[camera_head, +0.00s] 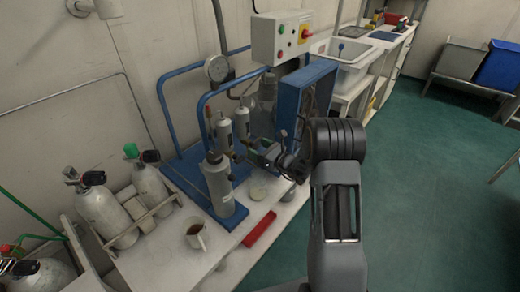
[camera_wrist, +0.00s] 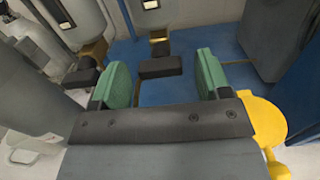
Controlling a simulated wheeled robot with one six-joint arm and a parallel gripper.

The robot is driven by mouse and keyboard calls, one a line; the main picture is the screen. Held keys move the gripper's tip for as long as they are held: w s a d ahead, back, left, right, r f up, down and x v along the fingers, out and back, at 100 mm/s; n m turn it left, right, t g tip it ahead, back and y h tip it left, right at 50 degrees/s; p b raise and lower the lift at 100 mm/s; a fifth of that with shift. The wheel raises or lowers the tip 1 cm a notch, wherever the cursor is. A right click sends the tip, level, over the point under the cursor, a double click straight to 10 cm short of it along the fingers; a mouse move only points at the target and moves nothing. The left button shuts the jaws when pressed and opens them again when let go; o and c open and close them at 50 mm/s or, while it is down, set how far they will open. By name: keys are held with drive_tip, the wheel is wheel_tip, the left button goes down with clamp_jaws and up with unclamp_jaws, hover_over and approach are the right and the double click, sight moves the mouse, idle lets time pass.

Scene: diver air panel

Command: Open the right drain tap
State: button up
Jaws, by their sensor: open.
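In the wrist view, a black tap handle (camera_wrist: 160,67) sits below a grey filter cylinder (camera_wrist: 152,14) with a brass fitting. I take it as the right drain tap. It lies crosswise between the green fingertips of my gripper (camera_wrist: 165,80), slightly beyond them, with gaps on both sides. My gripper is open and empty. A second black tap handle (camera_wrist: 82,72) is at the left, under another grey cylinder (camera_wrist: 70,18), just outside the left finger. In the head view my gripper (camera_head: 243,148) reaches in beside the cylinders; the taps are too small to tell there.
A large grey cylinder (camera_head: 217,185) stands close to my gripper on the left. A blue panel (camera_head: 290,100) is on the right. A yellow part (camera_wrist: 262,120) is near the right finger. A mug (camera_head: 196,237) and red tray (camera_head: 260,230) lie on the bench.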

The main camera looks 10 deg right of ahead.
drive_tip(key=shift+c, duration=0.4)
drive_tip(key=c, duration=0.8)
drive_tip(key=shift+c, duration=0.2)
drive_tip(key=shift+f+b, duration=0.1)
drive_tip(key=shift+b, duration=0.3)
drive_tip(key=n+b, duration=0.3)
drive_tip(key=b, duration=0.1)
drive_tip(key=n+b, duration=0.3)
drive_tip(key=b, duration=0.2)
drive_tip(key=n+b, duration=0.3)
drive_tip(key=b, duration=0.2)
drive_tip(key=shift+f+n, duration=0.3)
drive_tip(key=shift+r+n+b, duration=0.2)
drive_tip(key=shift+n+b, duration=1.35)
drive_tip(key=shift+b, duration=0.4)
drive_tip(key=shift+r+n+b, duration=0.2)
drive_tip(key=shift+n+b, duration=1.35)
drive_tip(key=shift+b, duration=0.35)
